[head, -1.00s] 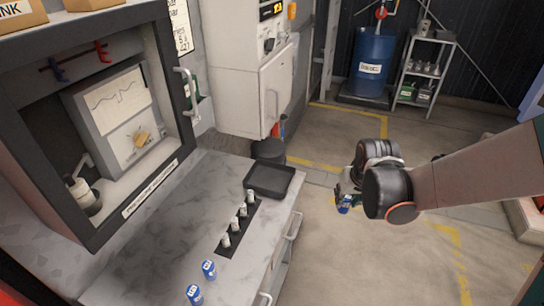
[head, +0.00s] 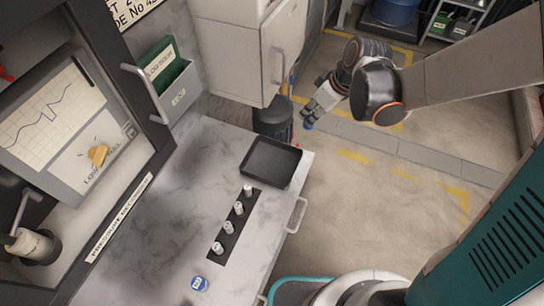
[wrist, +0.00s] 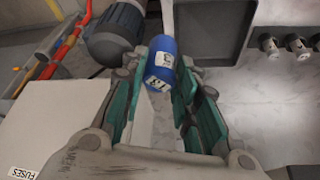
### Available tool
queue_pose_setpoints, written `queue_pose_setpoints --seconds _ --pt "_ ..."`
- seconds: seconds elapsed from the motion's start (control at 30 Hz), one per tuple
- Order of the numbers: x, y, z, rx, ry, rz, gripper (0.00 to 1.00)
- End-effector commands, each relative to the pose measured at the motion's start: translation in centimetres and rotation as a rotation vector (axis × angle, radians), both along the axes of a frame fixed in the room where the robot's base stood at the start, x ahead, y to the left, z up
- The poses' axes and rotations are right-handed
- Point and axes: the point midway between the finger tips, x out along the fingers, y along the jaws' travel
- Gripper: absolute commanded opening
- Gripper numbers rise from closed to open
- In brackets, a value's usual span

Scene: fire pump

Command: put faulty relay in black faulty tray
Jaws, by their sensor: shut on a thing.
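My gripper (head: 309,112) is shut on a blue cylindrical relay with white labels. In the wrist view the relay (wrist: 163,65) sits between the fingertips (wrist: 160,85). In the head view only a small blue bit of the relay (head: 309,126) shows below the fingers. The black tray (head: 270,162) lies empty at the far right corner of the counter. My gripper is beyond and to the right of it in the head view. The tray (wrist: 208,30) also shows at the top of the wrist view, right of the relay.
A black strip (head: 234,228) holding several small pale cylinders lies in front of the tray. Another blue cylinder (head: 200,284) stands on the counter (head: 160,225). A dark bin (head: 272,120) stands behind the counter. An open cabinet is at left.

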Motion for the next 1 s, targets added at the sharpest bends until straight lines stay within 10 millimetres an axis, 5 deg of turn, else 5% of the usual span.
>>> queue_pose_setpoints --seconds 0.3,0.53,1.0 --pt "-3.0 8.0 4.5 0.001 0.001 0.606 0.04" --pt "-4.3 10.2 5.5 0.001 -0.001 0.804 0.04" --pt "-4.3 10.3 -3.7 0.000 -0.001 0.818 0.04"
